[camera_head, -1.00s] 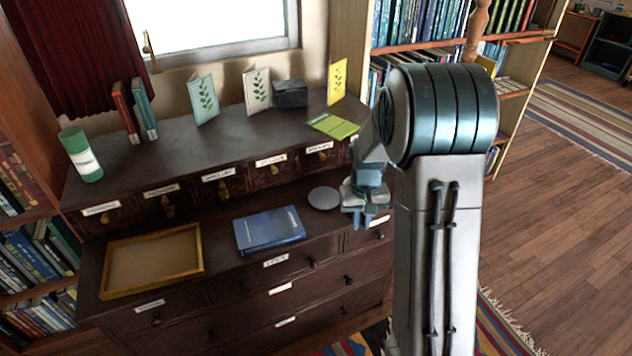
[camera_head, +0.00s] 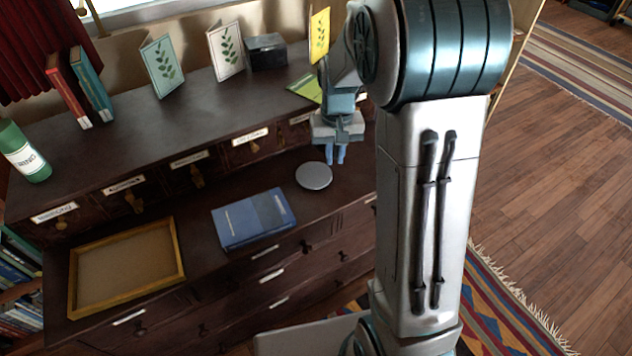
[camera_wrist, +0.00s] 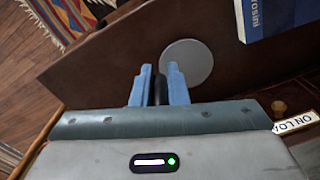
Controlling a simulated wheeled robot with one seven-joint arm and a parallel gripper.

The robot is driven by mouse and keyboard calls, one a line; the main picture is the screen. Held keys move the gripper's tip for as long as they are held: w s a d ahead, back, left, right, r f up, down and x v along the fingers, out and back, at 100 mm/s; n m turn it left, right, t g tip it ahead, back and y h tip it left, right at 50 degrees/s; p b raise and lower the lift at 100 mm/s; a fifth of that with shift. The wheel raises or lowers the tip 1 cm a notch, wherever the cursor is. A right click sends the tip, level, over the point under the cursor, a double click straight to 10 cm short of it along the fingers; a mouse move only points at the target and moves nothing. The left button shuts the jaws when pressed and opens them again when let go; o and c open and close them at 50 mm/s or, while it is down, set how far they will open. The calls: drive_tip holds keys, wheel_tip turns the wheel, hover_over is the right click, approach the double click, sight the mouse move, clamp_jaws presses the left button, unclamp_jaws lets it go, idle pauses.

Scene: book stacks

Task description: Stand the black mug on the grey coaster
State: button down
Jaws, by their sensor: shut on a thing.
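The grey coaster (camera_head: 313,176) is a flat round disc, bare, on the lower ledge of the dark cabinet. In the wrist view the coaster (camera_wrist: 190,62) lies just beyond my fingertips, partly behind the right finger. My gripper (camera_head: 336,154) points down, to the upper right of the coaster in the head view. In the wrist view my gripper (camera_wrist: 160,74) is shut on a narrow black piece, the black mug (camera_wrist: 160,92). Most of the mug is hidden behind the gripper body, and I cannot make it out in the head view.
A blue book (camera_head: 253,218) lies left of the coaster, and a wooden tray (camera_head: 180,262) farther left. The raised shelf (camera_head: 150,125) behind holds a green-and-white canister (camera_head: 22,152), upright books (camera_head: 92,85), cards and a dark box (camera_head: 266,52). Bare ledge surrounds the coaster.

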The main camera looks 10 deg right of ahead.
drive_tip(key=a+f, duration=0.1)
drive_tip(key=s+a+f, duration=0.1)
drive_tip(key=a, duration=0.1)
drive_tip(key=s+a+f, duration=0.1)
drive_tip(key=shift+s+a+f, duration=0.2)
drive_tip(key=shift+a, duration=0.1)
drive_tip(key=shift+f+b, duration=0.3)
drive_tip(key=shift+f, duration=1.6)
drive_tip(key=shift+f, duration=0.15)
drive_tip(key=c, duration=1.4)
unclamp_jaws()
drive_tip(key=shift+c, duration=0.2)
